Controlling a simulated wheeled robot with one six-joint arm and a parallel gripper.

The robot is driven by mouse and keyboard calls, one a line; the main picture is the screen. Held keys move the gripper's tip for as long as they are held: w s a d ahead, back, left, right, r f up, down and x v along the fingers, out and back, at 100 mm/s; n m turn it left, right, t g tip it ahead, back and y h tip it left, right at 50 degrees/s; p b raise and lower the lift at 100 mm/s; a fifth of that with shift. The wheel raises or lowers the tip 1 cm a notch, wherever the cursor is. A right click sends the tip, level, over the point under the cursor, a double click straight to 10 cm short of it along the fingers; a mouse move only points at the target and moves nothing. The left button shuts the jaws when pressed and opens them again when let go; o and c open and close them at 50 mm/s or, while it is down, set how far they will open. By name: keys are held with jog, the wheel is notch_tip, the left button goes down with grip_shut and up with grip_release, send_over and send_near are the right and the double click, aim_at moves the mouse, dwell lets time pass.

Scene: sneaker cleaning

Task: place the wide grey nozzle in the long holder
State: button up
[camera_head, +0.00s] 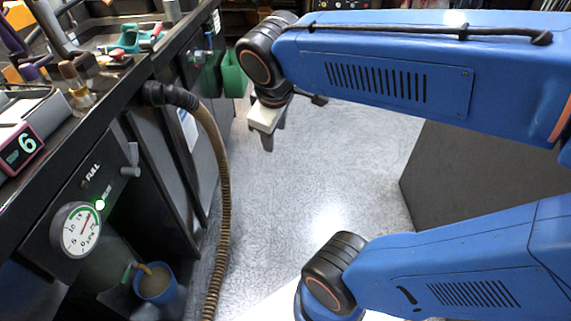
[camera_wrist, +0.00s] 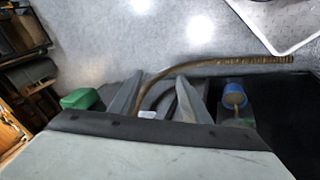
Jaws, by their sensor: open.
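My gripper (camera_head: 273,134) hangs below the end of my blue arm, over the open floor to the right of the bench. It points down. In the wrist view its two grey fingers (camera_wrist: 163,80) stand apart with nothing held between them. I cannot make out the wide grey nozzle in either view. I cannot pick out the long holder for certain either.
A brown hose (camera_head: 221,180) with a black end hangs from the bench front (camera_head: 150,110) to the floor. A blue cup (camera_head: 155,284) and a gauge (camera_head: 76,229) are low left. Mid-floor is clear.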

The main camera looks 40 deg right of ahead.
jog(key=s+a+f+m+y, duration=0.1)
jog(key=s+f+m+y, duration=0.1)
jog(key=s+f+m, duration=0.3)
jog(key=shift+s+a+m+t, duration=0.2)
jog(key=shift+s+m+t, duration=0.1)
jog(key=shift+s+m, duration=0.4)
jog(key=shift+r, duration=0.1)
dwell(0.5)
